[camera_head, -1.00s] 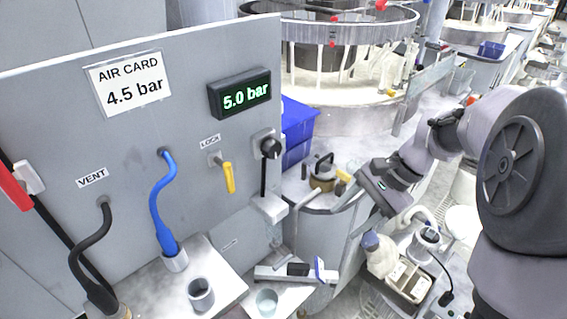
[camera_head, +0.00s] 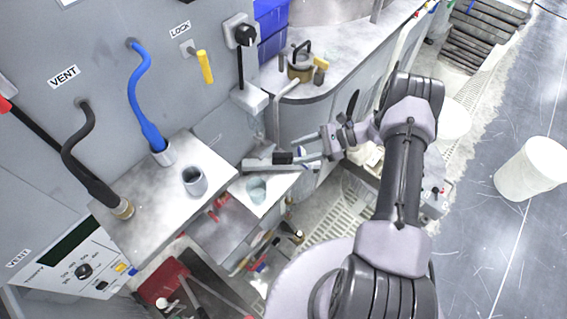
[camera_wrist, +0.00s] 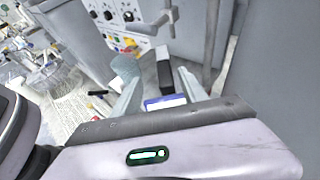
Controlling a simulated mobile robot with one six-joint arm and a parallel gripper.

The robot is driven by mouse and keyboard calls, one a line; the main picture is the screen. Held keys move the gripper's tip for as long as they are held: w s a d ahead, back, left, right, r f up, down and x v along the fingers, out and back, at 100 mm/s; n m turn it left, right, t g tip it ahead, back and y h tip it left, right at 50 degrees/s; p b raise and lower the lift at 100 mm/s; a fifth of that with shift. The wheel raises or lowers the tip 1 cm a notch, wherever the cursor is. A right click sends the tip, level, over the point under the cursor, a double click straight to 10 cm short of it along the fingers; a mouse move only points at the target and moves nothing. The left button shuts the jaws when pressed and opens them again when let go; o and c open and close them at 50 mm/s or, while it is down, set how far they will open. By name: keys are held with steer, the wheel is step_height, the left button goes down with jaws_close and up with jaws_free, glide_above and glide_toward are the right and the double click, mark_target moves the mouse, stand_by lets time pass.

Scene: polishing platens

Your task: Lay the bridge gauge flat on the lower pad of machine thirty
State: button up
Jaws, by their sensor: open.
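The likely bridge gauge (camera_head: 262,165) is a grey bar with a black block, lying on a small pale shelf below the grey panel. In the wrist view the black block (camera_wrist: 164,62) and a blue-and-white part (camera_wrist: 165,102) show between the fingers. My gripper (camera_head: 306,157) is open at the right end of the bar; its two fingers also show in the wrist view (camera_wrist: 160,80), one each side of these parts. I cannot tell whether they touch. I cannot identify the lower pad of machine thirty in these views.
A clear cup (camera_head: 257,188) stands just in front of the bar. A metal cup (camera_head: 194,181) and hoses are to the left. A brass-coloured tool (camera_head: 300,66) with a black handle sits on the curved counter behind. A white bucket (camera_head: 532,170) stands on open floor at right.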

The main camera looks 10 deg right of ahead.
mark_target(285, 155)
steer(key=x, duration=0.2)
steer(key=b+x, duration=0.1)
steer(key=x, duration=0.3)
steer(key=shift+w+d+f, duration=0.15)
steer(key=shift+w+f, duration=0.15)
steer(key=shift+f, duration=0.05)
jaws_close()
steer(key=shift+r, duration=0.1)
stand_by(0.8)
